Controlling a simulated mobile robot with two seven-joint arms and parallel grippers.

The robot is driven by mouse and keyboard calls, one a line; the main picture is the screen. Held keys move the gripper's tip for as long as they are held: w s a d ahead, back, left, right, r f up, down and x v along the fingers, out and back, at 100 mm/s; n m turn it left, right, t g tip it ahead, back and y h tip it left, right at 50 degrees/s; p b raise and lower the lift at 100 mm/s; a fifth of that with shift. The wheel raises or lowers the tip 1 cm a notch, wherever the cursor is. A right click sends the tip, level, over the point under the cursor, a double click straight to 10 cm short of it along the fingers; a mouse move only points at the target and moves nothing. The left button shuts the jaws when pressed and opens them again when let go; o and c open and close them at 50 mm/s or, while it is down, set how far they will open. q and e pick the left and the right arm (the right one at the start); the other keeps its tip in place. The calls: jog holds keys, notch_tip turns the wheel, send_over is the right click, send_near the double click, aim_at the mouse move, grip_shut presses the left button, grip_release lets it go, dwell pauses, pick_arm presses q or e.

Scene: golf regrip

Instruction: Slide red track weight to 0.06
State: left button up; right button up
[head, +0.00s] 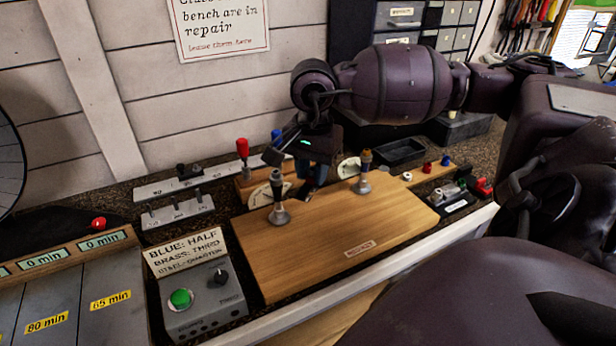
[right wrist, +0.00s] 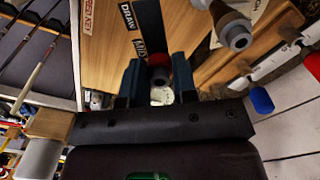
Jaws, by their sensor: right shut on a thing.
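My right gripper (head: 312,186) reaches down at the back edge of the wooden board, between two upright pieces with metal bases. In the right wrist view, the fingers (right wrist: 157,82) are shut on a dark, round-topped piece with red on it (right wrist: 160,75). The head view hides this piece behind the gripper, and I cannot tell whether it is the red track weight. A small red piece (head: 427,167) sits on a wooden strip at the right. Two scaled metal tracks (head: 170,187) with dark sliders lie at the left. I cannot read 0.06 anywhere. My left gripper is not in view.
Red (head: 242,147) and blue (head: 276,136) handles stand behind. A control box with a green button (head: 180,298) is at front left. The board's front is clear.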

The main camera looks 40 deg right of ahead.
jog(key=shift+w+d, duration=0.1)
jog(key=shift+d, duration=0.25)
jog(key=shift+w+d, duration=0.1)
jog(key=shift+d, duration=0.15)
dwell(0.4)
jog(key=o, duration=0.8)
jog(key=shift+r, duration=5.4)
